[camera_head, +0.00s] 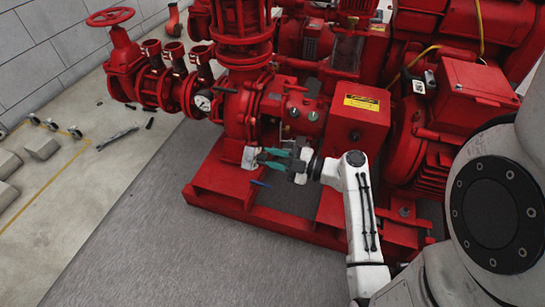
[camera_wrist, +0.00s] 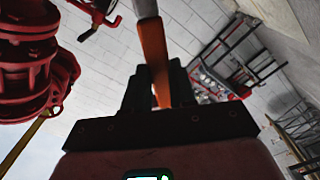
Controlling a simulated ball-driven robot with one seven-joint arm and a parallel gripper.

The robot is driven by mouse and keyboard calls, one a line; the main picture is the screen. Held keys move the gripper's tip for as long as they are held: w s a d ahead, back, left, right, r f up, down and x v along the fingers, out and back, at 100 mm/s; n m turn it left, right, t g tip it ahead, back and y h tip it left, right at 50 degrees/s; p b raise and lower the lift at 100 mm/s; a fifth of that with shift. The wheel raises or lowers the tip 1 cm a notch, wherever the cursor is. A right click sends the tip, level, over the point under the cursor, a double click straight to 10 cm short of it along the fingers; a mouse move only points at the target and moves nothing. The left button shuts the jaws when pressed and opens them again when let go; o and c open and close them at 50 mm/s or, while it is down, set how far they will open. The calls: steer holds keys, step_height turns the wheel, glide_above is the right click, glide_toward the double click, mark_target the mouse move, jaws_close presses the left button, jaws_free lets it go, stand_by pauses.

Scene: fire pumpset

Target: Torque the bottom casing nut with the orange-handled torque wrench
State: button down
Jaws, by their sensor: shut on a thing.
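My gripper (camera_head: 274,160) is at the end of the white arm, in front of the lower part of the red pump casing (camera_head: 236,113). In the wrist view my gripper (camera_wrist: 157,90) has its dark fingers on either side of an orange handle (camera_wrist: 154,55), shut on it. A pale shaft (camera_wrist: 145,8) runs on from the handle past the top edge of the wrist view, so the torque wrench's head is out of that view. In the head view the wrench is too small to make out. The bottom casing nut cannot be picked out in either view.
The red base frame (camera_head: 225,190) runs below the pump. A red box with a yellow label (camera_head: 357,118) and a motor (camera_head: 440,140) stand to the right. Red valves (camera_head: 125,60) stand at the left. Grey floor (camera_head: 150,230) in front is clear.

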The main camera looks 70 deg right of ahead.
steer(key=shift+d, duration=0.15)
steer(key=shift+w+a+p, duration=0.15)
steer(key=shift+w+p, duration=0.25)
steer(key=shift+w, duration=0.8)
steer(key=shift+w+a+p, duration=0.1)
steer(key=shift+w+p, duration=0.25)
steer(key=shift+w, duration=0.85)
steer(key=shift+b, duration=0.55)
steer(key=shift+w+b, duration=0.5)
steer(key=shift+w, duration=0.8)
steer(key=shift+r, duration=0.15)
